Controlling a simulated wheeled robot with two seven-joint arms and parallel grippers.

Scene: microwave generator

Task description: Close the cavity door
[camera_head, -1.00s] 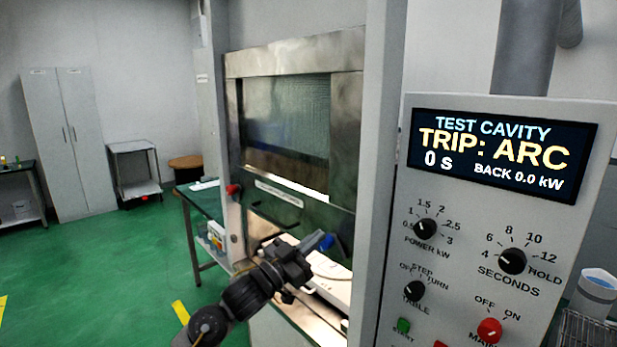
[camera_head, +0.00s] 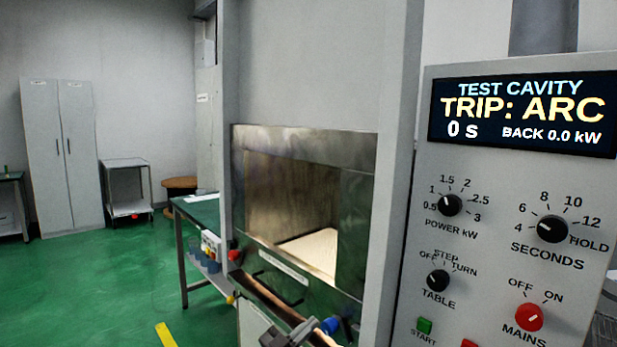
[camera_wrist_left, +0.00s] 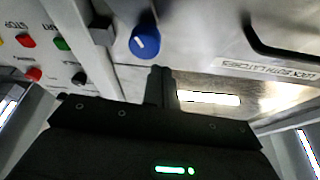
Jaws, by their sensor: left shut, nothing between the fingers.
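The cavity door (camera_head: 355,225) is a steel-framed sliding panel with a window, a label strip (camera_head: 283,266), a dark handle (camera_head: 275,284), a red knob (camera_head: 235,255) and a blue knob (camera_head: 330,325). The cavity's pale floor shows through the window. A brownish strip runs below the door's lower edge; whether it is a gap is unclear. My left gripper (camera_head: 303,329) is at the bottom of the head view, by the door's lower edge. In the left wrist view its shut, empty fingers (camera_wrist_left: 159,75) are close to the blue knob (camera_wrist_left: 145,38). My right gripper is not in view.
The control panel (camera_head: 485,205) stands close at the right; its display reads TRIP: ARC. Grey uprights flank the door. A green-topped table (camera_head: 200,209) stands behind at left. The green floor at left is open, with a cabinet and cart at the wall.

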